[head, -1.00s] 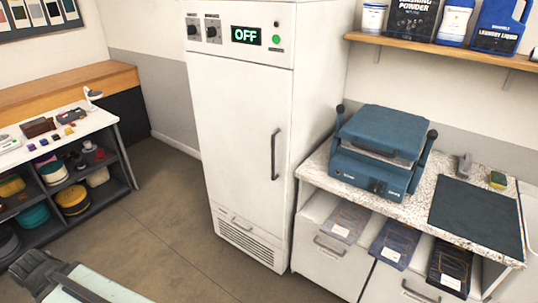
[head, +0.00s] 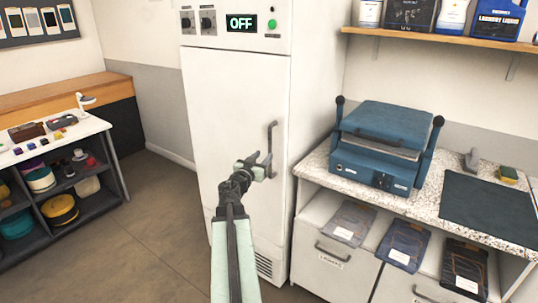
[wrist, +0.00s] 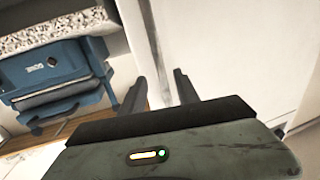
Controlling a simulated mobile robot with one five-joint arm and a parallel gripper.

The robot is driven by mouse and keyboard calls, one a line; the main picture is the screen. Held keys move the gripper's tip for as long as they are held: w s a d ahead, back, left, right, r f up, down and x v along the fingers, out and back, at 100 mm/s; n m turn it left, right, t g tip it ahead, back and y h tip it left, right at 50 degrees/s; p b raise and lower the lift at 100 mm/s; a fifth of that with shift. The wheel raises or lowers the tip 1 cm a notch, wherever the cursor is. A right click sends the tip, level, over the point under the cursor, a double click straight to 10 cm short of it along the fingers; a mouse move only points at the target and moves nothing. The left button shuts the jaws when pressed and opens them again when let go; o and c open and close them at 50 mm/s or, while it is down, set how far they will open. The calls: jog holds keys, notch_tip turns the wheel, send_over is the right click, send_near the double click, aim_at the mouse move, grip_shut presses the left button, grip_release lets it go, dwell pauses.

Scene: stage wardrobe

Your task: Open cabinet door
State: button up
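The tall white cabinet door (head: 225,115) is closed, with a dark vertical bar handle (head: 272,140) near its right edge. My gripper (head: 260,169) is in front of the door at the lower part of the handle, its fingertips close to or overlapping the bar; contact cannot be told. In the wrist view the two dark fingers of my gripper (wrist: 161,90) stand apart. A pale door or side panel (wrist: 225,50) fills the right there. I cannot make out the handle between the fingers.
A blue press (head: 385,145) stands on the speckled counter (head: 465,212) right of the cabinet, above drawers with packets. A wall shelf (head: 450,38) holds bottles. A low shelf unit (head: 115,165) stands at the left. The floor (head: 150,235) before the cabinet is clear.

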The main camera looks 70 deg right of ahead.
aim_at(269, 149)
jog(key=d, duration=0.7)
jog(key=shift+s+d, duration=0.2)
jog(key=shift+d, duration=0.2)
grip_shut()
jog(key=shift+a, duration=0.15)
dwell(0.9)
